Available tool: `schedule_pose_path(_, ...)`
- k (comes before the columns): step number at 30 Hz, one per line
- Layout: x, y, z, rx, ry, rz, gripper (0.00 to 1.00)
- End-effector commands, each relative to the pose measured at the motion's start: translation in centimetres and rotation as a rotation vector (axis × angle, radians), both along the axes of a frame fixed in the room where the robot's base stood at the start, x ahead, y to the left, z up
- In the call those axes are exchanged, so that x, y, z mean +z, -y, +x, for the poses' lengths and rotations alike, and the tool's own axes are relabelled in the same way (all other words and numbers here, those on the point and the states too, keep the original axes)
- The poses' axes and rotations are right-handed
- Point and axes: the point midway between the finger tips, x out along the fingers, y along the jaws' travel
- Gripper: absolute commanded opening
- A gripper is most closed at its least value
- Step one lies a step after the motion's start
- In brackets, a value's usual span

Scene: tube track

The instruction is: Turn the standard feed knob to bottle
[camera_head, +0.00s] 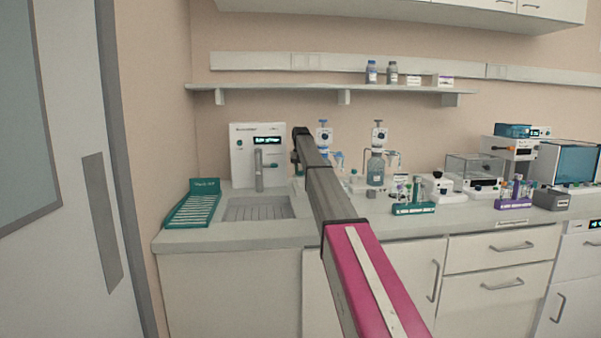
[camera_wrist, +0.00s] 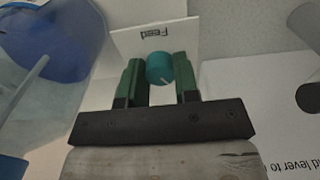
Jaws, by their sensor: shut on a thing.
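The teal feed knob (camera_wrist: 160,66) sits between the two green fingers of my gripper (camera_wrist: 158,78) in the wrist view. My gripper is shut on it. The knob cannot be made out there.
A second dispenser (camera_head: 378,135) stands on a bottle of bluish liquid (camera_head: 375,172) to the right. A white dispensing machine (camera_head: 250,160), a sink (camera_head: 258,213) and a green rack (camera_head: 193,205) are to the left. A tube rack (camera_head: 413,209) stands at the bench front. In the wrist view a large blue rounded thing (camera_wrist: 55,45) is close at left.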

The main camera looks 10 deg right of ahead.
Motion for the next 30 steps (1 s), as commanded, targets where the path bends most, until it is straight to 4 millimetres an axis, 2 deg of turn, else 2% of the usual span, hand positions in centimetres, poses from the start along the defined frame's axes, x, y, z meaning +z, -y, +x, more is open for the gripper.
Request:
schedule_pose_path(12, 0.1, 0.02, 0.04, 0.224, 0.0, 0.0, 0.05)
schedule_pose_path(30, 0.1, 0.02, 0.06, 0.269, 0.001, 0.0, 0.05)
